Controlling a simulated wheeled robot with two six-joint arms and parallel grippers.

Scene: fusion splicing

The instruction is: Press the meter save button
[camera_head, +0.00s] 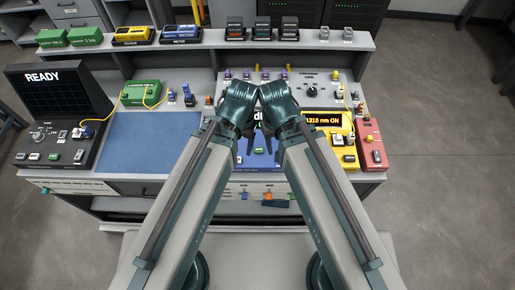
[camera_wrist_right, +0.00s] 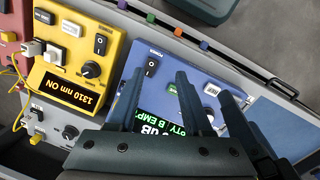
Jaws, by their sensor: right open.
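The blue meter (camera_head: 258,162) sits on the bench's front middle, partly hidden by my two arms. In the right wrist view the meter (camera_wrist_right: 168,52) shows a black power switch (camera_wrist_right: 151,65), a green button (camera_wrist_right: 172,88), a white button (camera_wrist_right: 212,88) and a partly covered display with green and white text. I cannot read which button is marked save. My right gripper (camera_head: 277,145) is open above the meter, its dark fingers crossing the panel in the wrist view. My left gripper (camera_head: 238,145) is close beside it over the meter's left side; its opening is unclear.
A yellow light source (camera_head: 343,140) reading "1310 nm ON" and a red box (camera_head: 369,143) stand right of the meter. A blue mat (camera_head: 150,142) lies left, beyond it a black splicer (camera_head: 55,105) reading "READY". A rail (camera_wrist_right: 205,47) with coloured clips runs past the meter.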

